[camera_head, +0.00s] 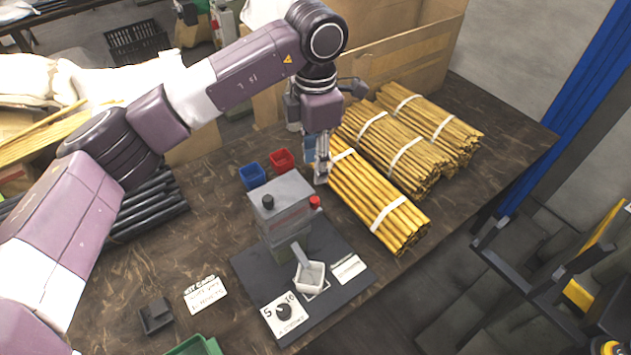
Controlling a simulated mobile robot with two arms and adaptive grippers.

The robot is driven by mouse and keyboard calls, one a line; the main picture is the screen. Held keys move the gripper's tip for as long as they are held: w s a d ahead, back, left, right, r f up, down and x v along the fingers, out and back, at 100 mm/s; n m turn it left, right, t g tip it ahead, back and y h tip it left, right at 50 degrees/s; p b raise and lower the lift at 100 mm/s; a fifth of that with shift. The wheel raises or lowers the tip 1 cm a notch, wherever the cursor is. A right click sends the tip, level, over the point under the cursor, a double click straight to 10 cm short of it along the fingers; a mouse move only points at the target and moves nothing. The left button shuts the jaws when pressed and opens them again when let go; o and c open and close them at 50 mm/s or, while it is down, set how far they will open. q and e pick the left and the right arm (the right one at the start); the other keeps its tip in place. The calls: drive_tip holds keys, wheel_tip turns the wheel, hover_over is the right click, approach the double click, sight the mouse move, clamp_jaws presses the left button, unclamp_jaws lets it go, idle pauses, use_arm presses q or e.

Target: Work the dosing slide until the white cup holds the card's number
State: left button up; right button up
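A chute (300,253) slopes down to the white cup (311,277), whose contents I cannot make out. A dial plate (287,318) marked 5 and 10 lies in front. The white kit card (205,293) lies to the left, its writing too small to read. My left gripper (322,179) points down just above and behind the red knob, apparently apart from it; its finger gap is unclear. My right gripper is not in view.
A blue bin (252,175) and a red bin (281,159) stand behind the unit. Tied cane bundles (380,204) lie close on the right. A small dark tray (156,315) and a green bin (195,346) are at the front left. Black rods (150,208) lie left.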

sight(315, 199)
use_arm(q)
wheel_tip(315, 199, down, 9)
drive_tip(key=shift+s+f+p, duration=0.1)
drive_tip(key=shift+f+p, duration=0.05)
drive_tip(key=shift+p, duration=0.95)
drive_tip(key=shift+f, duration=0.8)
drive_tip(key=shift+c, duration=0.3)
clamp_jaws()
